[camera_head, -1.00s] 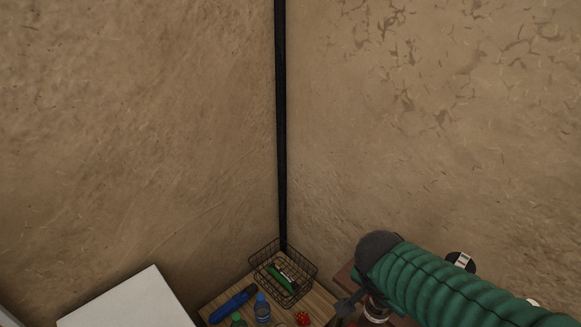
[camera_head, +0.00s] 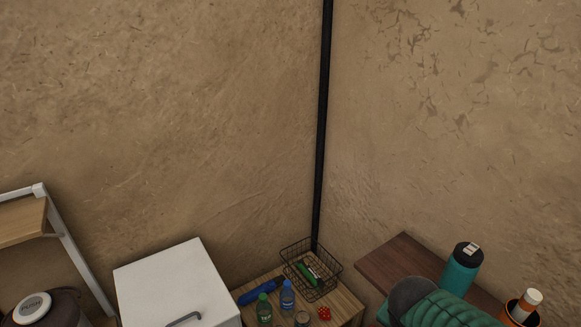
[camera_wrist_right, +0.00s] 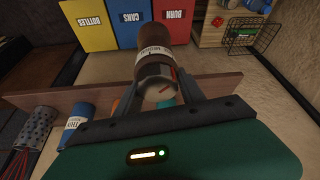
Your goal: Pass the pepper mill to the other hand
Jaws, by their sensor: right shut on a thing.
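The pepper mill (camera_wrist_right: 155,62), as far as I can tell, is a dark brown cylinder with a pale printed label and a glossy end. It shows in the right wrist view between the two fingers of my right gripper (camera_wrist_right: 156,92), which is shut on it. In the head view my right arm's green sleeve enters at the lower right, and its gripper is out of sight. My left gripper shows in neither view.
A dark wooden table (camera_head: 393,263) at the right bears a teal bottle (camera_head: 459,270) and an orange cup (camera_head: 521,313). A wire basket (camera_head: 311,269) and small bottles stand on a lighter table. A white cabinet (camera_head: 175,285) stands left. Coloured bins (camera_wrist_right: 121,22) show in the wrist view.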

